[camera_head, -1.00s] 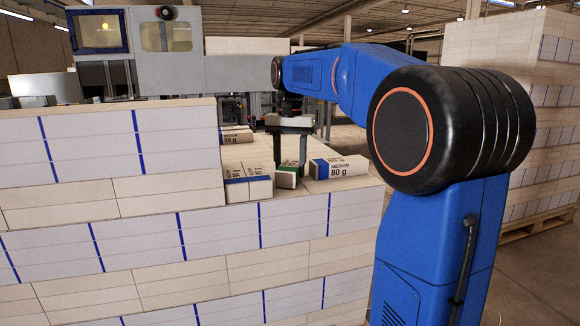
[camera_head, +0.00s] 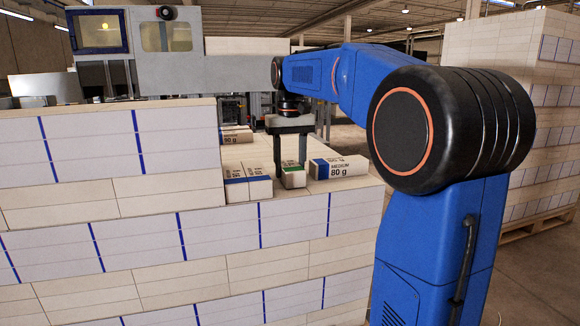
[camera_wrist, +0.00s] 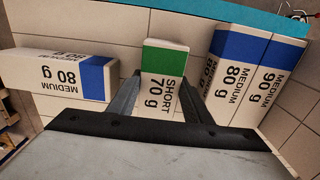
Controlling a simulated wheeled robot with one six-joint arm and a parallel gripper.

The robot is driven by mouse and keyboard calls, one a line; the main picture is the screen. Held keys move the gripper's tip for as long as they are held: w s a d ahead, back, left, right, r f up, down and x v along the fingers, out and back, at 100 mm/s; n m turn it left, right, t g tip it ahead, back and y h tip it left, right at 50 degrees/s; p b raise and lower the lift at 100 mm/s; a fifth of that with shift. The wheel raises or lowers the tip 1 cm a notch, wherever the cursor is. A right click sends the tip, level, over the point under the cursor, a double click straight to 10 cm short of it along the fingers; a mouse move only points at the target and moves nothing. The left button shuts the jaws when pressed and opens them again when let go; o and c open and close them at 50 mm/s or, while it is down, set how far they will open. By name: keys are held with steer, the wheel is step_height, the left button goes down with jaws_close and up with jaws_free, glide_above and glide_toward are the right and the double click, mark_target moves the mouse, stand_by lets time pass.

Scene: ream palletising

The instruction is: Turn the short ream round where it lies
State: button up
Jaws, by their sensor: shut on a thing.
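The short ream (camera_head: 293,176) is a small white pack with a green end band, on top of the stack near its front edge. In the wrist view the short ream (camera_wrist: 163,82) reads "SHORT 70 g", with its green end pointing away from my palm. My gripper (camera_head: 290,165) reaches down over it. In the wrist view my gripper (camera_wrist: 162,95) has one finger along each long side of the ream, shut on it. The ream's near end is hidden behind the palm. I cannot tell whether it is raised off the layer.
A blue-banded medium 80 g ream (camera_head: 338,167) lies close on the right. Another 90 g ream (camera_head: 236,135) lies farther back. The layer behind is partly bare.

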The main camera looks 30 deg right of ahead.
mark_target(290, 165)
steer(key=shift+f, duration=0.1)
stand_by(0.3)
steer(key=o, duration=1.3)
step_height(290, 165, up, 17)
steer(key=shift+r, duration=0.15)
steer(key=s+a+f+t, duration=0.1)
steer(key=s+a+f, duration=0.2)
steer(key=s+f, duration=0.7)
steer(key=s+a+f+n+t, duration=0.1)
steer(key=s+a+f+t, duration=0.1)
steer(key=s+f, duration=0.8)
steer(key=s+a+f+n+t, duration=0.1)
steer(key=s+a+f, duration=0.3)
steer(key=s+f, duration=0.6)
steer(key=shift+s+f+t, duration=0.1)
steer(key=shift+f+t, duration=0.1)
steer(key=shift+f, duration=1.8)
steer(key=shift+s+f+t, duration=0.1)
steer(key=shift+f+t, duration=0.1)
steer(key=shift+f, duration=1.75)
